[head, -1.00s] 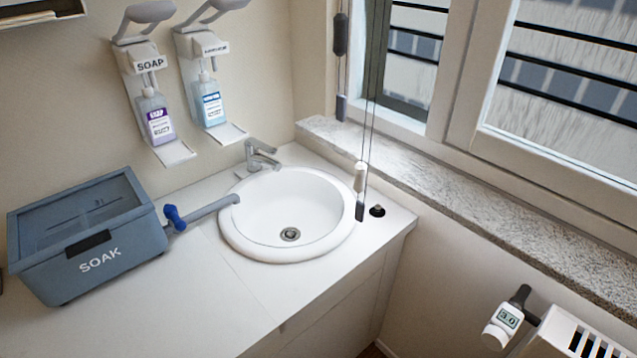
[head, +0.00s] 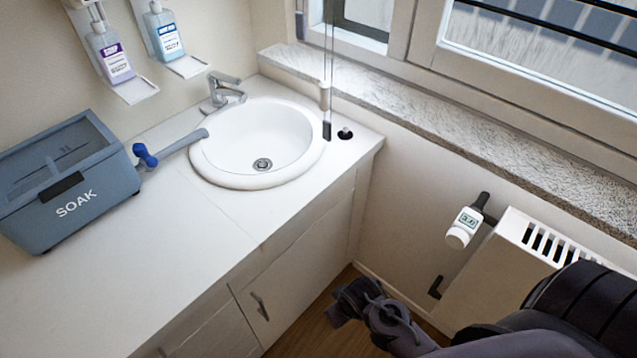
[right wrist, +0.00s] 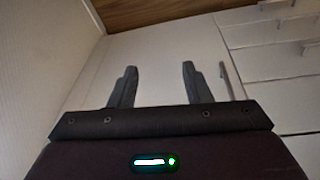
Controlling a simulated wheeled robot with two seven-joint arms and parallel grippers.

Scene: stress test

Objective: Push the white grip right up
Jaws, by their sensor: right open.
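The white grip (head: 325,95) is a small pale cylinder on a thin hanging cord at the right rim of the sink, in front of the window sill. A dark weight (head: 327,131) hangs just below it. My right gripper (head: 347,302) comes in from the lower right of the head view. It is low in front of the cabinet, well below the grip and apart from it. In the right wrist view its two fingers (right wrist: 159,72) are spread with nothing between them, facing pale cabinet fronts. My left gripper is out of view.
The round sink (head: 254,143), tap (head: 222,92) and blue SOAK box (head: 67,180) occupy the counter (head: 190,250). The stone sill (head: 440,136) runs behind the cord. A radiator (head: 500,262) with a white valve head (head: 464,228) stands right of my right gripper.

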